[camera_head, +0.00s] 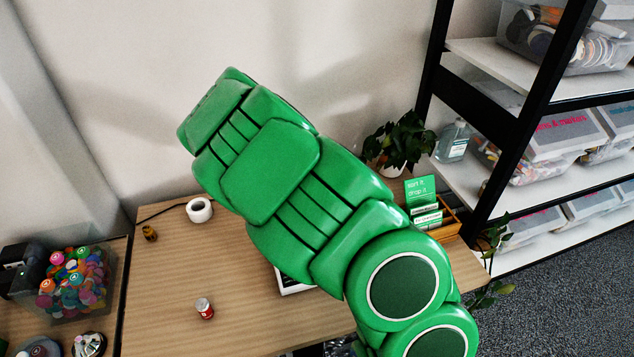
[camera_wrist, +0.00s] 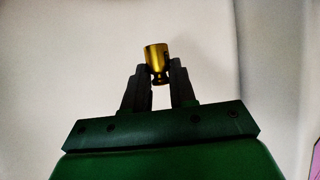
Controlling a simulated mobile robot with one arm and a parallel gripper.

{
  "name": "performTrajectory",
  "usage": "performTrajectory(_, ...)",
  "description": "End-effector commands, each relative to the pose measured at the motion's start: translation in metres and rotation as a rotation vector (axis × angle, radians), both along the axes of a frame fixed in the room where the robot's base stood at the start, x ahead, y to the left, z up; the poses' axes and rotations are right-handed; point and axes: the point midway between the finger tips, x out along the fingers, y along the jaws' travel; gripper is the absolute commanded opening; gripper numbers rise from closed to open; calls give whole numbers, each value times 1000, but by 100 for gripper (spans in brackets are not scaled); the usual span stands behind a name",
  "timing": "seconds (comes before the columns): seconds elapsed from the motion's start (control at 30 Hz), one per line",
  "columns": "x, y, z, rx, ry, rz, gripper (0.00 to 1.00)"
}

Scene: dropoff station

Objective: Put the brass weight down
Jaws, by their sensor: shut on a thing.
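The brass weight (camera_wrist: 156,54) is a shiny, gold-coloured cylinder with a narrower knobbed end. In the wrist view it sits between the two dark fingers of my gripper (camera_wrist: 160,74), which is shut on it. The wide end points away from the gripper and the narrow end lies between the fingers. Only pale wall shows behind it, with no surface touching it. In the head view my green arm covers the middle, and I cannot make out the gripper or the held weight there.
The wooden table (camera_head: 160,300) has clear room at its left and front. On it are a white tape roll (camera_head: 199,210), a small brass-brown object (camera_head: 150,233), a red-and-white jar (camera_head: 204,308) and a card box (camera_head: 441,222). A clear bin (camera_head: 105,302) stands left; black-framed shelves (camera_head: 489,113) stand right.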

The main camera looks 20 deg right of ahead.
Motion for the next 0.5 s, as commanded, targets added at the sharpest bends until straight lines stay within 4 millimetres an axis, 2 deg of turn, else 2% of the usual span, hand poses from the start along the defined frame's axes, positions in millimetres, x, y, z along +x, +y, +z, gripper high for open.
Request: performTrajectory(0.5, 17, -10, 4, -3, -3, -71, 0)
